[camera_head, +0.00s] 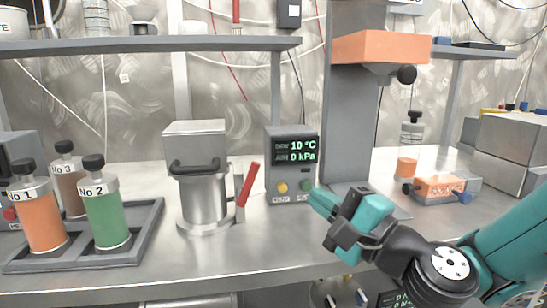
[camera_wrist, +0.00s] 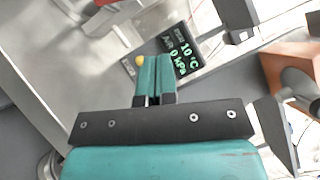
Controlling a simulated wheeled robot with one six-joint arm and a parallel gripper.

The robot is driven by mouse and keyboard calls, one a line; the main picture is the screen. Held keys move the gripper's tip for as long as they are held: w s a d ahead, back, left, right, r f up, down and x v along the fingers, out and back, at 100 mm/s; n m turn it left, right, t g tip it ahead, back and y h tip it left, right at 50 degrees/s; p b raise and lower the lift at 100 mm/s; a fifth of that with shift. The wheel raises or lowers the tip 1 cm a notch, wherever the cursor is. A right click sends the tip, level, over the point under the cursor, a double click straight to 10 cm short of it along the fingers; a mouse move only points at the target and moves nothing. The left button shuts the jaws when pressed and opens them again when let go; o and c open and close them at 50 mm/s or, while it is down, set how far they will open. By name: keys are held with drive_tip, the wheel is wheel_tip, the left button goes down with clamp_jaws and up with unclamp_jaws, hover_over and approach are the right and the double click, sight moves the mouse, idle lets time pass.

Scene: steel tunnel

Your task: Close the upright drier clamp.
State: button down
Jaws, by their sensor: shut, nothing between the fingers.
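The drier (camera_head: 205,185) is a steel canister with a square lid and a black handle, standing upright on the bench. Its clamp (camera_head: 247,184) is a red lever on the right side, tilted up and to the right, away from the body. In the wrist view a red part, apparently the clamp lever (camera_wrist: 112,18), shows at the top left. My gripper (camera_head: 322,201) is right of the clamp, apart from it, in front of the control box. In the wrist view its teal fingers (camera_wrist: 154,78) are together with nothing between them.
A control box (camera_head: 292,165) reading 10 °C and 0 kPa stands right of the drier. A tray (camera_head: 150,235) with several labelled bottles is at left. A grey column with an orange head (camera_head: 380,47) rises behind my gripper.

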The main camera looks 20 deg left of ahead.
sight(247, 179)
drive_tip(key=w+a+r+p, duration=0.1)
drive_tip(key=a+r+p, duration=0.1)
drive_tip(key=a+p, duration=0.5)
drive_tip(key=shift+a+r, duration=0.25)
drive_tip(key=shift+a, duration=0.6)
drive_tip(key=shift+w+r, duration=0.1)
